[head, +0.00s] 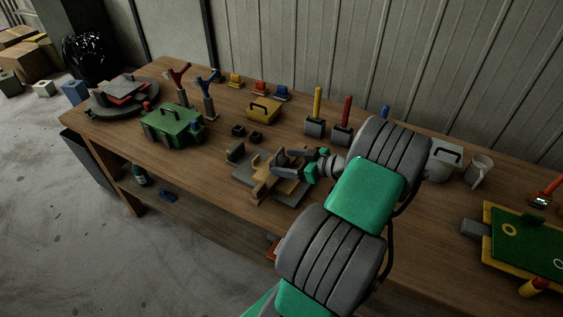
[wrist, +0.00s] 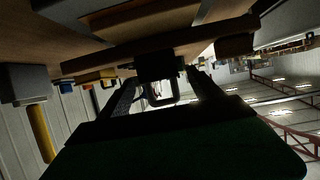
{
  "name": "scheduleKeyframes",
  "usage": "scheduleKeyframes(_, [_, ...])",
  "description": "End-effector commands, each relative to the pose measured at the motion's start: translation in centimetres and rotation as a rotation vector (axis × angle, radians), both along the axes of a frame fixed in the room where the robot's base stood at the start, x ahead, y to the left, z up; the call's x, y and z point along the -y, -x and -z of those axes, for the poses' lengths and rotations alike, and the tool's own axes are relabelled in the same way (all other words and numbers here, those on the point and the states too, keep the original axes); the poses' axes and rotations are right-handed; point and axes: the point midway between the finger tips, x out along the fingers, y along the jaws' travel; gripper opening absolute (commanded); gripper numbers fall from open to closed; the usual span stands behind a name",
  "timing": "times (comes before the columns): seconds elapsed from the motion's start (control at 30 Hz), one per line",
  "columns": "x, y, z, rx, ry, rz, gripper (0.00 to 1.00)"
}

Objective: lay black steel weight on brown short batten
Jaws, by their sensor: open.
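My gripper (head: 291,162) is over the grey mould (head: 287,194) on the bench, its fingers apart. In the wrist view, a dark block with a loop handle (wrist: 156,68), likely the black steel weight, shows between the open fingers (wrist: 163,98). It appears to rest against a brown batten (wrist: 160,47); the picture is too dark to tell firm contact. In the head view the brown batten (head: 264,181) stands across the mould, partly hidden by the gripper. Two small black blocks (head: 238,130) (head: 255,137) lie behind the mould.
A green toolbox (head: 172,127) stands left and a yellow box (head: 263,110) behind. Grey blocks with yellow (head: 317,106) and red (head: 347,112) handles stand behind the gripper. The bench front, left of the mould, is clear.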

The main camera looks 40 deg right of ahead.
Motion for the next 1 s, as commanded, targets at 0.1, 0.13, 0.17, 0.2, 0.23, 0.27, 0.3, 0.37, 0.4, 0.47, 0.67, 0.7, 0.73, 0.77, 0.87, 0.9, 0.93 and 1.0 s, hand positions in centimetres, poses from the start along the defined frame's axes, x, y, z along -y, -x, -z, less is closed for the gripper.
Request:
scheduleKeyframes(0.1, [1.1, 2.9, -1.0, 0.001, 0.006, 0.007, 0.75])
scheduleKeyframes(0.13, [1.3, 3.7, -1.3, 0.000, 0.005, 0.007, 0.75])
scheduleKeyframes(0.17, [1.4, 4.4, -1.6, 0.000, 0.005, 0.006, 0.75])
scheduleKeyframes(0.2, [1.7, 5.3, -2.0, 0.000, 0.004, 0.007, 0.75])
scheduleKeyframes(0.23, [1.8, 5.9, -2.2, 0.000, 0.003, 0.005, 0.75])
scheduleKeyframes(0.27, [2.0, 6.4, -2.5, 0.000, 0.003, 0.005, 0.75])
scheduleKeyframes(0.3, [2.1, 7.1, -2.8, 0.000, 0.004, 0.004, 0.75])
scheduleKeyframes(0.37, [2.3, 7.8, -3.2, 0.000, 0.004, 0.003, 0.75])
scheduleKeyframes(0.4, [2.4, 8.2, -3.4, 0.000, 0.002, 0.002, 0.75])
scheduleKeyframes(0.47, [2.4, 8.5, -3.6, -0.001, 0.002, 0.001, 0.75])
scheduleKeyframes(0.67, [2.4, 8.6, -3.7, 0.000, 0.001, 0.000, 0.75])
scheduleKeyframes(0.7, [2.4, 8.6, -3.7, -0.001, 0.001, 0.000, 0.75])
scheduleKeyframes(0.73, [2.4, 8.6, -3.7, -0.001, 0.001, 0.000, 0.75])
scheduleKeyframes(0.77, [2.4, 8.6, -3.7, -0.001, 0.001, 0.000, 0.75])
scheduleKeyframes(0.87, [2.4, 8.6, -3.7, -0.001, 0.001, 0.000, 0.75])
scheduleKeyframes(0.9, [2.4, 8.6, -3.7, -0.001, 0.001, 0.000, 0.75])
scheduleKeyframes(0.93, [2.4, 8.6, -3.7, -0.001, 0.001, 0.000, 0.75])
scheduleKeyframes(1.0, [2.4, 8.6, -3.7, -0.001, 0.001, 0.000, 0.75])
